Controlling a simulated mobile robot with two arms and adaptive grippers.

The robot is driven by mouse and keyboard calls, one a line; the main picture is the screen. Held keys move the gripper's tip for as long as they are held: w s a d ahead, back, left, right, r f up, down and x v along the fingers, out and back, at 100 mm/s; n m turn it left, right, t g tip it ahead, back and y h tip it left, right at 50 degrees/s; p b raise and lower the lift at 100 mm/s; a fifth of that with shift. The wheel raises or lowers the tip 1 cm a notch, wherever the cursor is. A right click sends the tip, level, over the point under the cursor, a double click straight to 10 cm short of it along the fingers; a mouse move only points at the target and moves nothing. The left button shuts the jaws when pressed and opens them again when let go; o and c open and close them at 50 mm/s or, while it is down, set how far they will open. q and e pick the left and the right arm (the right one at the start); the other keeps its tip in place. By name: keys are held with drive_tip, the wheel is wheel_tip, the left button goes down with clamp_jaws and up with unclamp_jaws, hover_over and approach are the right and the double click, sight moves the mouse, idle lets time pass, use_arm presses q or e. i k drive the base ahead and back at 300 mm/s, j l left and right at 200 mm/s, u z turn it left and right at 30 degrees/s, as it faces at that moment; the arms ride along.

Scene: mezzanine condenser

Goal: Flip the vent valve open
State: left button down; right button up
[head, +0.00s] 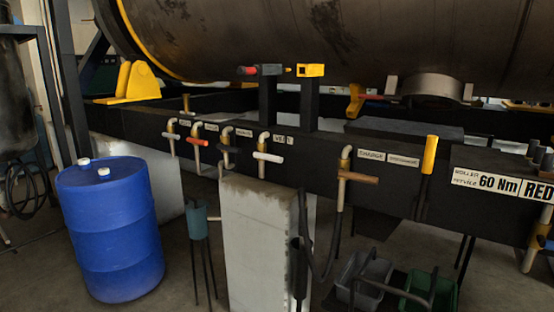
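A row of small taps runs along the black beam (130,124). The vent valve (268,157) is the tap with a white bar handle, just left of a label (283,138) that reads roughly "VE T", with part of it unreadable. Its handle lies nearly level, across the downward pipe. Neither of my grippers is in view, and nothing touches the handle.
Neighbouring taps have a white (171,136), a red (197,141), a black (229,149) and a brown handle (358,178). A pale block (257,240) stands below the vent valve. A blue drum (110,230) stands left; bins (365,275) sit lower right.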

sight(257, 154)
drive_tip(key=i+u, duration=0.15)
drive_tip(key=i, duration=1.4)
drive_tip(key=l, duration=0.1)
